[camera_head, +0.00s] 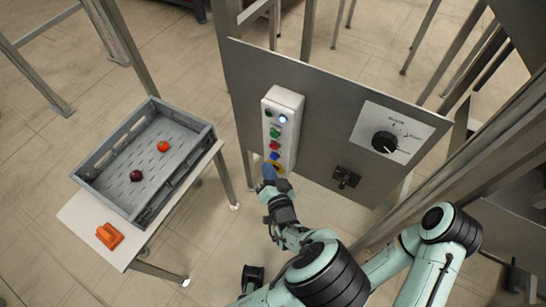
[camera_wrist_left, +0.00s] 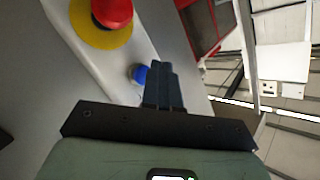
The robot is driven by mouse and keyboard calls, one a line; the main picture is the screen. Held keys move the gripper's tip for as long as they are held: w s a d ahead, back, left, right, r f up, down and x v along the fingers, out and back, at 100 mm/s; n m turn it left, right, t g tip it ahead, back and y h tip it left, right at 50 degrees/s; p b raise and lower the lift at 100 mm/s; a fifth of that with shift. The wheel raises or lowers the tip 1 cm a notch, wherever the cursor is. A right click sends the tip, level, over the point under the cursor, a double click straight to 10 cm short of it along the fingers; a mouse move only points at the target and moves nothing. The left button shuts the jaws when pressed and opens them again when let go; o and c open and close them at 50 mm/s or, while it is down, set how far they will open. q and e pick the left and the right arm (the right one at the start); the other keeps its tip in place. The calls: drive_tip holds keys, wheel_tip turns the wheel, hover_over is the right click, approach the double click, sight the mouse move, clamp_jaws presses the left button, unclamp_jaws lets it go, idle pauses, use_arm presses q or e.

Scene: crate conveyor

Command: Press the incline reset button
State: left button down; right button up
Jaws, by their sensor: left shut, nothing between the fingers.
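A white control box (camera_head: 286,101) is fixed on a grey panel. No label is readable, so I cannot tell which is the incline reset button. The blue button (camera_head: 274,155) also shows in the left wrist view (camera_wrist_left: 138,75), close beside the fingertips; I cannot tell whether they touch it.
A black rotary knob (camera_head: 384,142) on a white plate and a dark latch (camera_head: 346,177) sit right of the box. A grey crate (camera_head: 105,196) with two round fruits stands on a white table at left, near an orange object (camera_head: 109,236).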

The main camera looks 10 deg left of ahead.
use_arm(q)
drive_tip(key=shift+w, duration=0.15)
idle(0.5)
drive_tip(key=shift+w+d, duration=0.1)
drive_tip(key=shift+w, duration=0.15)
drive_tip(key=shift+w+d+p, duration=0.2)
drive_tip(key=shift+w+p, duration=0.1)
drive_tip(key=shift+w, duration=0.1)
idle(0.9)
drive_tip(key=shift+s, duration=0.1)
drive_tip(key=shift+s+a, duration=0.3)
drive_tip(key=shift+s, duration=0.4)
drive_tip(key=shift+s, duration=0.1)
drive_tip(key=s, duration=0.1)
drive_tip(key=s+a, duration=0.1)
drive_tip(key=s, duration=0.1)
drive_tip(key=s+p, duration=0.1)
drive_tip(key=shift+s+a, duration=0.25)
drive_tip(key=shift+a, duration=0.1)
